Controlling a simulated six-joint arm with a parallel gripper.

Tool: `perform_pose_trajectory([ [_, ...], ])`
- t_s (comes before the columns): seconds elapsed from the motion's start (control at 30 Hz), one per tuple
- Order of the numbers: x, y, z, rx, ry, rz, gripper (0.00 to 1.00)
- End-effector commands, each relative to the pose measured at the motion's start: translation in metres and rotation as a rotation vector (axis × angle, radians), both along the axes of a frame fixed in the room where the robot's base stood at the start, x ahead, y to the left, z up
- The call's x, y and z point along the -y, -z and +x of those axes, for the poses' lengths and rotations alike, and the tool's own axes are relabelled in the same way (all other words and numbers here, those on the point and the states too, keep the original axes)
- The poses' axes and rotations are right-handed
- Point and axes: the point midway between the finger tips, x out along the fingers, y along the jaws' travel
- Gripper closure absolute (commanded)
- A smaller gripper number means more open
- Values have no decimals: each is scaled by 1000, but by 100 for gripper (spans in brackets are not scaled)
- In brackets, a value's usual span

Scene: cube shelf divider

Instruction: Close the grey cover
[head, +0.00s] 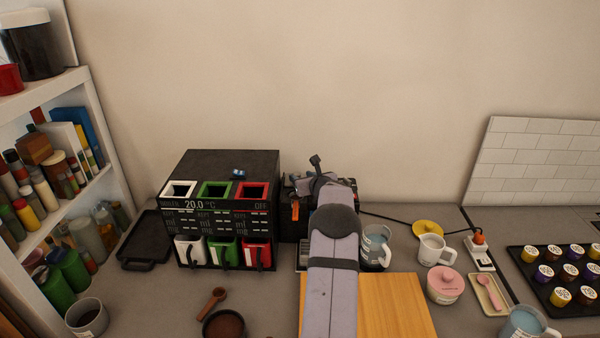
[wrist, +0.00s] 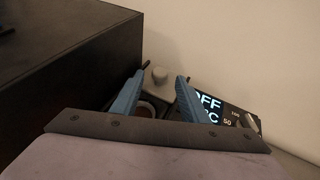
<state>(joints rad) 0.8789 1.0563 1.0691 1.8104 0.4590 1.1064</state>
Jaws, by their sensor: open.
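My gripper (wrist: 160,76) is open, its two blue fingers apart and nothing held between them. A rounded grey knob-like part (wrist: 159,77) shows between and beyond the fingertips; it may belong to the grey cover, but I cannot tell. Below it is a dark round opening (wrist: 147,108), reddish inside, partly hidden by the left finger. The machine with the lit "OFF" display (wrist: 210,104) is just right of the fingers. In the head view my arm hides most of this small black machine (head: 347,184), and the fingers cannot be made out.
A large black dispenser (head: 222,165) with white, green and red bins stands close on the left; its dark side fills the left of the wrist view. The wall is behind.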

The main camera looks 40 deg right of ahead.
Motion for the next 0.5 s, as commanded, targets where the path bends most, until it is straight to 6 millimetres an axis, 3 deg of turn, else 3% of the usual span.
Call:
perform_pose_trajectory([
  [0.5,8,9,20,0,-1,0,60],
])
